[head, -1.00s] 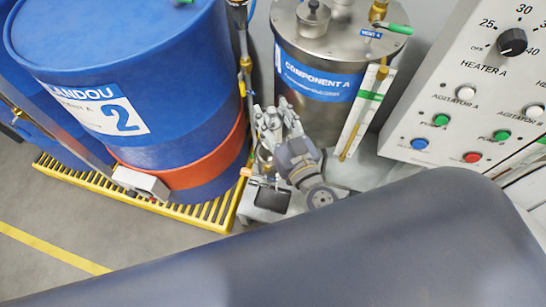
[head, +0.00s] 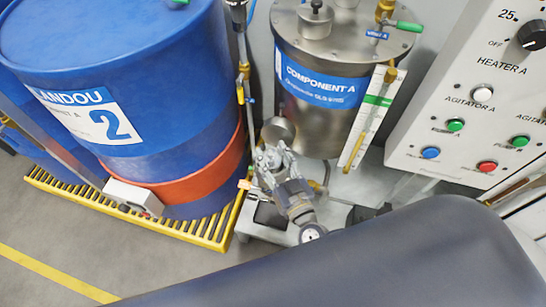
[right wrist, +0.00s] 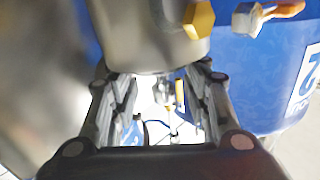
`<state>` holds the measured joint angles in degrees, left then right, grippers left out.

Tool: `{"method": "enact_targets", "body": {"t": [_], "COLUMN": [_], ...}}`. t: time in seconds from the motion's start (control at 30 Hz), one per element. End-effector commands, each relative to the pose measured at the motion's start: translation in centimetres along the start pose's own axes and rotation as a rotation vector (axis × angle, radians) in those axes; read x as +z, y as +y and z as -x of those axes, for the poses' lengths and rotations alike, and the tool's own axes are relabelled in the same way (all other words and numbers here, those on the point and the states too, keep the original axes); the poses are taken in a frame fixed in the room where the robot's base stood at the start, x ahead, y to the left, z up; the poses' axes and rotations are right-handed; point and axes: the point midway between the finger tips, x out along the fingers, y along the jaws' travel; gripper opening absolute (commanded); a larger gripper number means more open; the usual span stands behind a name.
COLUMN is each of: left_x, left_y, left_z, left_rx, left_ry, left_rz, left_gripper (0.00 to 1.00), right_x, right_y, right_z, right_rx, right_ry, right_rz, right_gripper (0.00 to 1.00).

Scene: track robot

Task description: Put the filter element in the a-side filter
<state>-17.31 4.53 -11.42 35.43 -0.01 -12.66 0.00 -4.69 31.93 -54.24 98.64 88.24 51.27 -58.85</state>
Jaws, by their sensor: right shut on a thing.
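My right gripper (head: 270,158) reaches toward the gap between the blue drum and the steel tank. It is shut at the fingertips on a smooth grey metal cylinder (head: 278,132), which I take to be the filter element. In the right wrist view the cylinder (right wrist: 145,35) fills the top middle, its rounded end level with the fingertips (right wrist: 160,78); the fingers stand apart by about its width. The a-side filter cannot be made out for certain; the gripper and cylinder cover part of the pipework there. My left gripper is not in view.
The COMPONENT A tank (head: 320,120) stands behind the gripper, the blue drum (head: 170,160) at left on a yellow grating (head: 130,215). A pipe with valves (head: 243,75) runs between them. A control panel (head: 470,110) is at right. Brass fittings (right wrist: 198,20) are close to the cylinder.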

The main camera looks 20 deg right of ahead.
Motion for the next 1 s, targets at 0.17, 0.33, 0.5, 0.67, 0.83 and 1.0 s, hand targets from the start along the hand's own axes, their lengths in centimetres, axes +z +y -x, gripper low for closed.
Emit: {"method": "enact_targets", "body": {"t": [0.17,0.33,0.5,0.67,0.83,1.0], "left_x": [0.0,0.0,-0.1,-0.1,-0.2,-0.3], "left_y": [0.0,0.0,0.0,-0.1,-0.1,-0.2], "left_z": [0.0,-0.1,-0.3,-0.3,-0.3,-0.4], "left_rx": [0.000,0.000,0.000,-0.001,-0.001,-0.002], "left_ry": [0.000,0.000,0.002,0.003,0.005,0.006], "left_rz": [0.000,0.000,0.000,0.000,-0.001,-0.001], "left_gripper": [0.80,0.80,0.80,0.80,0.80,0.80], "right_x": [0.0,0.6,1.2,1.5,1.8,1.9], "right_y": [0.0,0.0,0.1,0.1,0.2,0.3], "right_z": [0.0,0.0,0.0,0.1,0.3,0.3], "right_rx": [0.000,0.001,0.000,-0.001,0.000,0.001], "right_ry": [0.000,-0.001,-0.004,-0.010,-0.016,-0.017], "right_rz": [0.000,0.000,0.000,-0.002,-0.001,0.000], "right_gripper": [0.04,0.04,0.04,0.48,0.64,0.64]}}
